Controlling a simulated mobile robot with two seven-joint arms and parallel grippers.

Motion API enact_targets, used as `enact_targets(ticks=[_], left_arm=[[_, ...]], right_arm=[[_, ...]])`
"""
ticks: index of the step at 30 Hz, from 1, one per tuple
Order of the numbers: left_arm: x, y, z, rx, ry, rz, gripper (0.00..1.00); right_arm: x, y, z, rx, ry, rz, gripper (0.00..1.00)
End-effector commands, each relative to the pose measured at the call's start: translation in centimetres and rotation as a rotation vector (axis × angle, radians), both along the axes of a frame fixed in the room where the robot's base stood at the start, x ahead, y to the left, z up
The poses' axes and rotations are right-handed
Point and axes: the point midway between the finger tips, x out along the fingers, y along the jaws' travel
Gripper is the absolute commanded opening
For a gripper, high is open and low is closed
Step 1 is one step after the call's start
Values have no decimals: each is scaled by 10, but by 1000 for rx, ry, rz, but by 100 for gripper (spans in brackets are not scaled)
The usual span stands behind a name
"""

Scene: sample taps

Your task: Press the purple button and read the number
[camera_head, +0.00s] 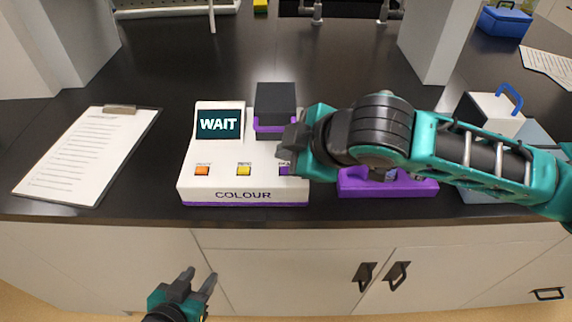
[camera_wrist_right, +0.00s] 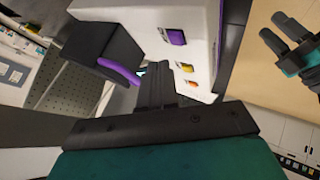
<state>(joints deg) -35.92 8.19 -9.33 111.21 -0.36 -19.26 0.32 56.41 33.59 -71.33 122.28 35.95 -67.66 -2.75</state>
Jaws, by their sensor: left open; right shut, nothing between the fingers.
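The white meter (camera_head: 215,180) with a purple base is marked COLOUR and stands near the counter's front edge. Its screen (camera_head: 219,124) reads WAIT; I see no number. The purple button (camera_head: 284,169) is the rightmost of three, partly hidden by my right gripper in the head view. In the wrist view the purple button (camera_wrist_right: 176,37) is plain. My right gripper (camera_head: 288,146) is shut and empty, over the meter's right side; its fingers (camera_wrist_right: 157,80) look apart from the button, though contact is hard to judge. My left gripper (camera_head: 200,278) is open, in front of the counter.
An orange button (camera_head: 202,171) and a yellow button (camera_head: 244,171) sit left of the purple one. A dark block (camera_head: 275,98) with a purple band rises behind. A clipboard (camera_head: 85,155) lies left; a purple device (camera_head: 400,188) is partly hidden under my right arm.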

Motion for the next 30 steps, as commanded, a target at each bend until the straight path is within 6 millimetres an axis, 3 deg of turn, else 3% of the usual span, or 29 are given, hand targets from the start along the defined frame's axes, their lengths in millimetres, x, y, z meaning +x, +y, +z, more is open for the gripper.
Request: enact_targets(ticks=[4,12,30], left_arm=[[1,0,10,0,-2,-1,43],[2,0,9,0,-5,0,43],[2,0,8,1,-4,0,43]], right_arm=[[0,0,19,1,0,1,0],[0,0,40,0,-2,1,0],[0,0,41,0,0,0,0]])
